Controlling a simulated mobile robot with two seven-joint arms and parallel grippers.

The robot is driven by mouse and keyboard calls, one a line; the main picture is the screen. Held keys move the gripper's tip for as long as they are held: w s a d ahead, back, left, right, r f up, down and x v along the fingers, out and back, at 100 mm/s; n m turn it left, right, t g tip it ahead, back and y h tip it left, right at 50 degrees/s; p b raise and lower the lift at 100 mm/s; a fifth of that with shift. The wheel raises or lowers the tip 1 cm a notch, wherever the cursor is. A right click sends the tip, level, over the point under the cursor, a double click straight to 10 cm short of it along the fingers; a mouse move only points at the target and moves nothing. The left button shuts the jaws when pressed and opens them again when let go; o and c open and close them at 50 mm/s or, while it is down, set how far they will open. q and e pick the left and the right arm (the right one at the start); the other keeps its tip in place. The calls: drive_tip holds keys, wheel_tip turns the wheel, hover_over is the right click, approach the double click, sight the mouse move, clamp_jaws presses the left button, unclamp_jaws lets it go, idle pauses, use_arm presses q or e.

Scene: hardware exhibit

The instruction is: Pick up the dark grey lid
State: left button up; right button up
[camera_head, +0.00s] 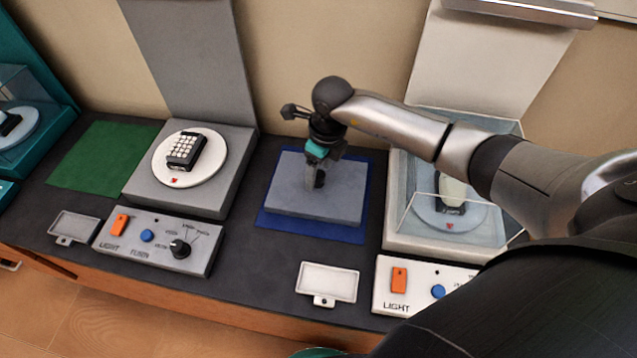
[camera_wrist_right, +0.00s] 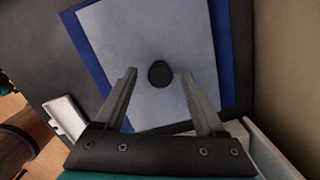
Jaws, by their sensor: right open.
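The grey lid (camera_head: 340,205) is a flat rectangular slab lying on a blue mat (camera_head: 300,230) in the head view. A small round black knob (camera_head: 319,180) stands on its top. My right gripper (camera_head: 315,183) points down over the lid and partly hides it and the knob. In the right wrist view the lid (camera_wrist_right: 120,40) looks pale, with the dark knob (camera_wrist_right: 160,73) near its middle. My right gripper (camera_wrist_right: 161,77) is open there, one finger on each side of the knob, with gaps between. Whether the fingertips touch the lid I cannot tell. My left gripper is out of view.
Left of the mat stands a grey display base (camera_head: 150,195) with a keypad device on a white disc. At right is a white base with a clear case (camera_head: 470,200). Control panels (camera_head: 158,243) and a white label plate (camera_head: 327,282) line the front. A green mat (camera_head: 105,157) is empty.

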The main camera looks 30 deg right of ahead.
wheel_tip(320, 180, down, 2)
drive_tip(key=shift+w, duration=0.1)
drive_tip(key=shift+r, duration=0.1)
clamp_jaws()
idle(0.5)
